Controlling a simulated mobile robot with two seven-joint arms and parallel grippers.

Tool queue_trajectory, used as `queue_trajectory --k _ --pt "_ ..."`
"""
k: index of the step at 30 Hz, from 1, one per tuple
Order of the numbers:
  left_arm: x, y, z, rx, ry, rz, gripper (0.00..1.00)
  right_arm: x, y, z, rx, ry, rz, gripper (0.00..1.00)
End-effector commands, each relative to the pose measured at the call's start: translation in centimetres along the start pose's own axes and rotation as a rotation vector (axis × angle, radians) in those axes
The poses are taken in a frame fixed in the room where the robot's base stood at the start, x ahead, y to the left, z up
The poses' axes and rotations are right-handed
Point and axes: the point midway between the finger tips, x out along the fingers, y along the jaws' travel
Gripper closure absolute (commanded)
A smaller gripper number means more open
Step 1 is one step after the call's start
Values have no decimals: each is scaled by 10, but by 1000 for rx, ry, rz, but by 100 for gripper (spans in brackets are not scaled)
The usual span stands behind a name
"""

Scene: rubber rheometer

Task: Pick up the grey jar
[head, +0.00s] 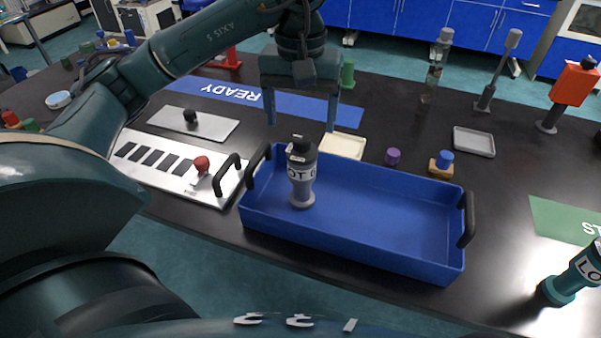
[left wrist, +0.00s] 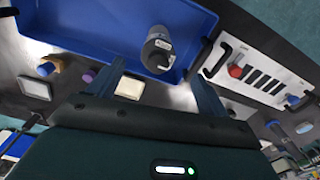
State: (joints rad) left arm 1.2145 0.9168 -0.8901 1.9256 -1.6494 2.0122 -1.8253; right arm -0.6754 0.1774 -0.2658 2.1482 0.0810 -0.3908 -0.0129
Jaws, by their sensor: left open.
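The grey jar (head: 302,178) stands upright in the left end of the blue tray (head: 390,265). It has a black top and a white label reading in part "LOT". My left gripper (head: 301,128) is open, with its fingers pointing down above and behind the jar. In the left wrist view the jar (left wrist: 157,50) shows beyond and between the two spread fingers (left wrist: 160,80), apart from both.
Left of the tray is a white panel (head: 140,175) with black slots and a red knob (head: 201,164). Behind the tray are a cream dish (head: 342,146), a purple knob (head: 393,156) and a grey dish (head: 474,142). The tray's right part is empty.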

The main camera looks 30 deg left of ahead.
Motion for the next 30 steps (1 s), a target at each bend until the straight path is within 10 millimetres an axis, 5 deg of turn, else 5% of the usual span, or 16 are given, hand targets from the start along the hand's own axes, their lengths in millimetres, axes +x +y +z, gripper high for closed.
queue_trajectory --k 4,21,30 --pt "34 0 1 1 -7 0 22 3 3 3 6 7 2 64" --pt "98 1 -4 -2 -5 1 22 -2 3 -2 -2 0 7 64" --pt "110 2 -4 -1 -1 3 22 0 2 4 -2 -11 5 64"
